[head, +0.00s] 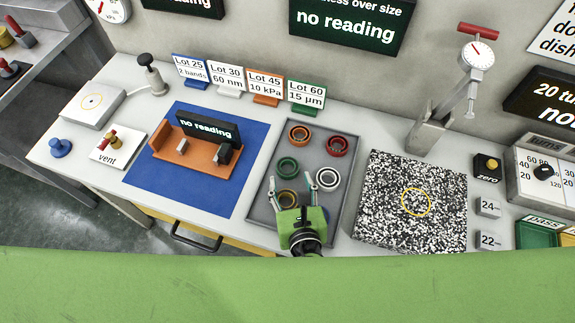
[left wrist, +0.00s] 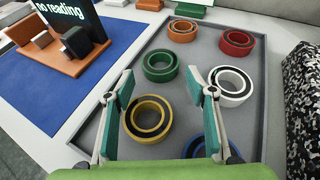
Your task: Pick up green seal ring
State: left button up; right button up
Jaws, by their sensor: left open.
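The green seal ring (left wrist: 160,77) lies flat in a grey tray (left wrist: 226,126), in the left column between the orange ring (left wrist: 182,37) and the yellow ring (left wrist: 150,133). It also shows in the head view (head: 288,174). My left gripper (left wrist: 161,77) is open and empty above the tray. In the left wrist view its fingertips stand on either side of the green ring's near edge, and the yellow ring shows between the fingers. I cannot tell the exact height above the rings. My right gripper is not in view.
A white ring (left wrist: 231,97), a red ring (left wrist: 237,49) and a partly hidden blue ring (left wrist: 206,148) share the tray. A speckled black-and-white plate (head: 390,205) stands right of it. A blue mat (head: 171,186) with an orange fixture (head: 183,161) lies left. Lot signs (head: 265,90) stand behind.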

aim_at(286, 163)
pick_arm(q)
jog(key=p+x, duration=0.1)
jog(key=x, duration=0.4)
jog(key=shift+w+r, duration=0.1)
jog(key=shift+r, duration=0.1)
jog(key=c, duration=0.9)
